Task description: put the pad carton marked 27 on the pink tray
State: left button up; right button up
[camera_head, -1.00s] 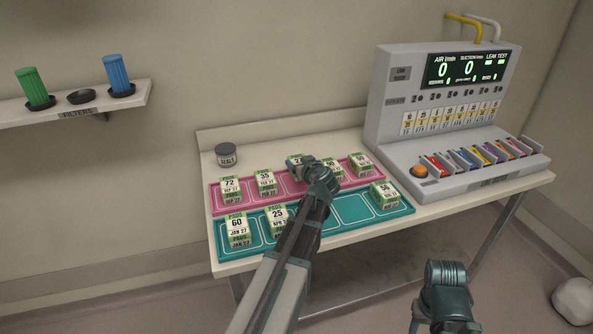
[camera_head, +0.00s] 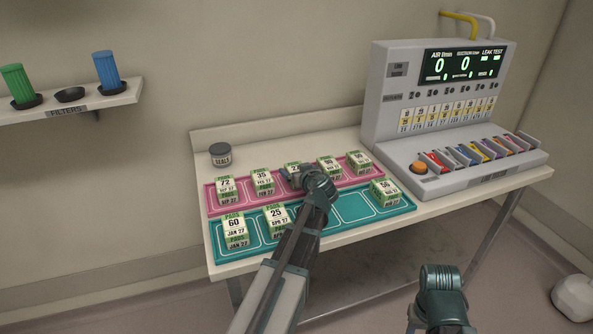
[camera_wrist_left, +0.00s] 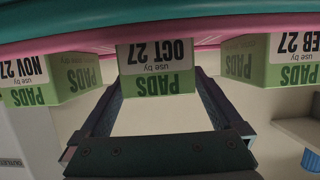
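The pad carton marked 27 (camera_head: 291,167) is at the middle of the pink tray (camera_head: 281,187), between the cartons marked 35 and 90. Its front is partly hidden by my left gripper (camera_head: 296,178), and only part of its number shows. In the left wrist view the carton (camera_wrist_left: 157,68) appears upside down with OCT 27 on it. The left fingers (camera_wrist_left: 158,85) lie along both its sides, with no clear gap, and it appears to rest on the tray. My right arm (camera_head: 440,295) is at the lower right; its fingertips are not clear.
Pink-tray neighbours include cartons 72 (camera_head: 226,188) and 35 (camera_head: 262,182). The teal tray (camera_head: 345,232) in front holds cartons 60 (camera_head: 234,230), 25 (camera_head: 276,220) and 50 (camera_head: 384,192). A seals jar (camera_head: 220,155) stands behind left; a leak tester (camera_head: 395,130) stands right.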

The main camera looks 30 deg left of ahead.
pick_arm(q)
jog(key=shift+r, duration=0.1)
jog(key=p+v, duration=0.4)
jog(key=v, duration=0.7)
jog(key=shift+r, duration=0.15)
jog(key=shift+s+d+r, duration=0.1)
jog(key=shift+s+d, duration=0.2)
jog(key=shift+d, duration=0.1)
